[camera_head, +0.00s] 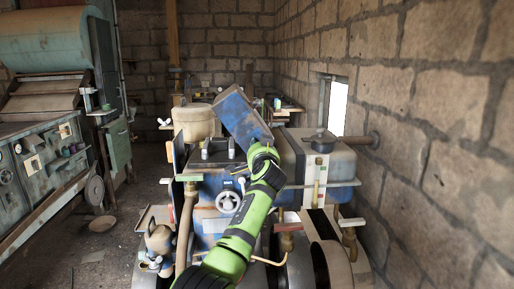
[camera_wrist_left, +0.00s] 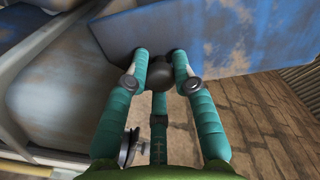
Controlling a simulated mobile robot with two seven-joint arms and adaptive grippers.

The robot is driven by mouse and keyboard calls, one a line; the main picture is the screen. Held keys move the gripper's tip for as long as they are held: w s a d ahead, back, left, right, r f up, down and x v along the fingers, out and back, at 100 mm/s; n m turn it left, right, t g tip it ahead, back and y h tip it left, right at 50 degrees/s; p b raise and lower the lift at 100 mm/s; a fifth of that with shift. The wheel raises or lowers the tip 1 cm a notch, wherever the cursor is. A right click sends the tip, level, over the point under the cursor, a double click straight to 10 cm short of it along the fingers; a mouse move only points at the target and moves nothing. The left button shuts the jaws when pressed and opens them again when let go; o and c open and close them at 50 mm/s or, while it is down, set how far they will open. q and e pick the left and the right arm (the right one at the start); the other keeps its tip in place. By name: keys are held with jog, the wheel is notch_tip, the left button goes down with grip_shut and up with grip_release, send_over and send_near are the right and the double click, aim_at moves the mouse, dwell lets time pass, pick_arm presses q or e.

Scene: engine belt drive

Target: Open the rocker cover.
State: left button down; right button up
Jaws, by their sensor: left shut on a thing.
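The rocker cover (camera_head: 238,112) is a worn blue box. It stands tilted up above the engine block (camera_head: 212,187), its far end raised toward the upper left. My left gripper (camera_head: 261,152) is at the cover's lower right end. In the left wrist view, my left gripper's teal fingers (camera_wrist_left: 160,65) are closed around a dark round knob (camera_wrist_left: 159,76) on the blue cover face (camera_wrist_left: 225,38). The gripper and arm hide part of the joint between cover and engine in the head view. My right gripper is not in view.
A beige canister (camera_head: 197,121) stands behind left. A white handwheel (camera_head: 228,201) and pipes are on the engine's front. The floor at left is mostly open.

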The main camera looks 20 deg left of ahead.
pick_arm(q)
jog(key=shift+d+r, duration=0.3)
jog(key=shift+r, duration=0.05)
jog(key=c, duration=1)
grip_release()
jog(key=shift+w+f, duration=0.1)
jog(key=shift+w+d+f, duration=0.1)
jog(key=shift+d, duration=0.15)
jog(key=v, duration=1.2)
